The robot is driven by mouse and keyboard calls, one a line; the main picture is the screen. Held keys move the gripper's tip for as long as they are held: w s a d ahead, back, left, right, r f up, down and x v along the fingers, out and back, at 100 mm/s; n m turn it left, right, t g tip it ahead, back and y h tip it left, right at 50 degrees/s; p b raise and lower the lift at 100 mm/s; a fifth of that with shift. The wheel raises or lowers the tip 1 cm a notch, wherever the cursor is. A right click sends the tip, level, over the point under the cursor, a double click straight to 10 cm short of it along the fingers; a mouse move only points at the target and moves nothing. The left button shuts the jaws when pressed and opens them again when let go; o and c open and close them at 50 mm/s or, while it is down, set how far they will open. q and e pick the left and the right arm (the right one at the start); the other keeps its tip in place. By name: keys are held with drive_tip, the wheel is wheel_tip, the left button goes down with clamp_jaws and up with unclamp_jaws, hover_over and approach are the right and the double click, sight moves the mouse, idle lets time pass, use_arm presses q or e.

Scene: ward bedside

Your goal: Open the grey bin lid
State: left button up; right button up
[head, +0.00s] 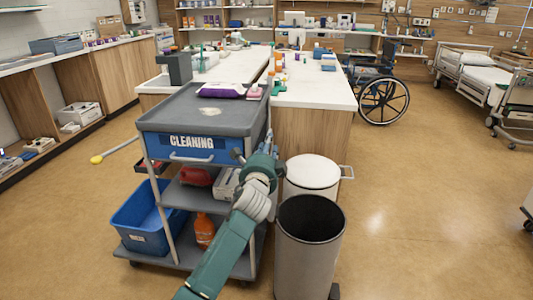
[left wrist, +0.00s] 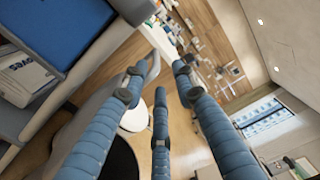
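A tall grey bin (head: 308,262) stands at front centre, right of the cleaning cart. Its round top shows dark, like an open mouth, and I see no raised lid on it. A second bin with a pale round lid (head: 312,172) stands just behind it, its lid lying flat. My left gripper (head: 264,148) is beside the cart's right side, left of the pale lid. In the left wrist view its blue fingers (left wrist: 158,92) are spread and empty, with the pale lid (left wrist: 134,116) and the dark bin top (left wrist: 112,158) partly hidden behind them. My right gripper is not in view.
The cleaning cart (head: 210,113) stands close at left, holding a blue tub (head: 148,218) and an orange bottle (head: 204,231). A counter (head: 313,92) is behind the bins. A wheelchair (head: 382,97) and bed stand farther back. The floor at right is clear.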

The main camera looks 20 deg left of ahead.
use_arm(q)
drive_tip(key=v, duration=0.4)
drive_tip(key=shift+s+d, duration=0.1)
drive_tip(key=shift+s, duration=0.1)
